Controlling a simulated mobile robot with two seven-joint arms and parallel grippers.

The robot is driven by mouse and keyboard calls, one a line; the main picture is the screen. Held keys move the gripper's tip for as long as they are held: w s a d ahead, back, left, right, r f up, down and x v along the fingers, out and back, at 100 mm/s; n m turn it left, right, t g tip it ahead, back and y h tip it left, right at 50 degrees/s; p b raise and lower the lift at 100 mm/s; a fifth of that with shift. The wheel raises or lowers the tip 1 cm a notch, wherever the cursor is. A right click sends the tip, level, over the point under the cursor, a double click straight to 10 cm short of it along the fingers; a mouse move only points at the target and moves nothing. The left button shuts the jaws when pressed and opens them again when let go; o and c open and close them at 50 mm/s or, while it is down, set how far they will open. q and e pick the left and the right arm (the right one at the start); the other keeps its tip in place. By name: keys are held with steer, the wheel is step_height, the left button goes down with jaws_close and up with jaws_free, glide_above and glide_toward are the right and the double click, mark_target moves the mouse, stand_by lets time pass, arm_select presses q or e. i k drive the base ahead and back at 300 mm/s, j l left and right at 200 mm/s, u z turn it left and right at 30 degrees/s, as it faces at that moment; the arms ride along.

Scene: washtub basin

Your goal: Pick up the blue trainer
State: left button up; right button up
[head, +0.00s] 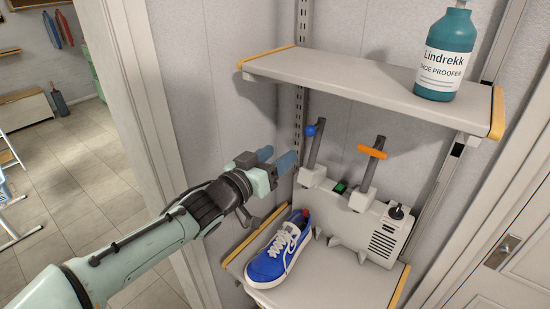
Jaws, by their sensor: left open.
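The blue trainer (271,262) has white laces and a white sole. It sits upright on the lower shelf (338,286), at the shelf's left side, with its toe toward the front. My left gripper (277,158) is open and empty. In the picture it is above and a little left of the trainer's heel end, apart from it. Its fingers point right toward the wall, below the upper shelf. My right gripper is not in view.
A grey machine (380,233) with two upright posts, one blue-topped and one orange-topped, stands right of the trainer. The upper shelf (350,84) overhangs and holds a teal bottle (446,55). A door frame (150,110) stands at left.

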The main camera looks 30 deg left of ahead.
mark_target(268, 270)
steer(key=k+j, duration=0.1)
steer(key=k, duration=0.4)
steer(key=k+j, duration=0.1)
steer(key=k, duration=0.4)
